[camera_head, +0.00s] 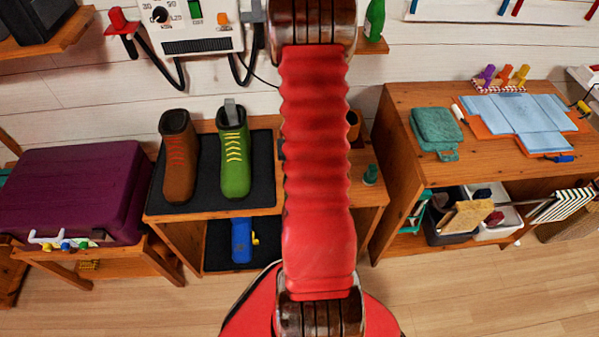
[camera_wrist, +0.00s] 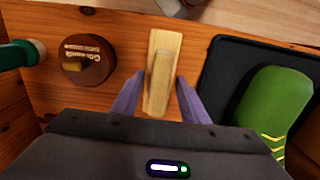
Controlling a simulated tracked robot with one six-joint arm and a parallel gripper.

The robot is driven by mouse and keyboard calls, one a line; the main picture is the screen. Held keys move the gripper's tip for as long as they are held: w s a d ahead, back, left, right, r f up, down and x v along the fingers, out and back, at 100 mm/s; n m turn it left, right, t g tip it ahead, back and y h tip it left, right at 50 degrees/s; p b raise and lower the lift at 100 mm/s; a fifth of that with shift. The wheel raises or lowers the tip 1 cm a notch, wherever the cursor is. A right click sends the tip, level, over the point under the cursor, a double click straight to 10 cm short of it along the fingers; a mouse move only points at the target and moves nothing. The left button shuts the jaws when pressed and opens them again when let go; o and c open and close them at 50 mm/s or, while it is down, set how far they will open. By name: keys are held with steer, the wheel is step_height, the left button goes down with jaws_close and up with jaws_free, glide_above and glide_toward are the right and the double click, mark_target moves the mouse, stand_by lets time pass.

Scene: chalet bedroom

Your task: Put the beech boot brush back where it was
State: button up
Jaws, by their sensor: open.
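The beech boot brush (camera_wrist: 163,50) is a long pale wooden piece with a lighter tan, rounded part on it. In the wrist view it lies on the orange-brown wooden bench top (camera_wrist: 130,25), between the black boot tray and a round brown tin. My gripper (camera_wrist: 160,77) is open, with one purple finger on each side of the near part of the brush. I cannot tell whether either finger touches it. In the head view my red arm hides the brush and gripper.
The black boot tray (camera_head: 265,165) holds a brown boot (camera_head: 177,155) and a green boot (camera_head: 235,160). The brown tin (camera_wrist: 88,60) and a green bottle (camera_wrist: 20,53) stand left of the brush in the wrist view. A heater panel (camera_head: 190,25) hangs above.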

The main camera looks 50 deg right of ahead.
steer(key=shift+r, duration=0.15)
step_height(320, 180, up, 12)
stand_by(0.6)
stand_by(0.6)
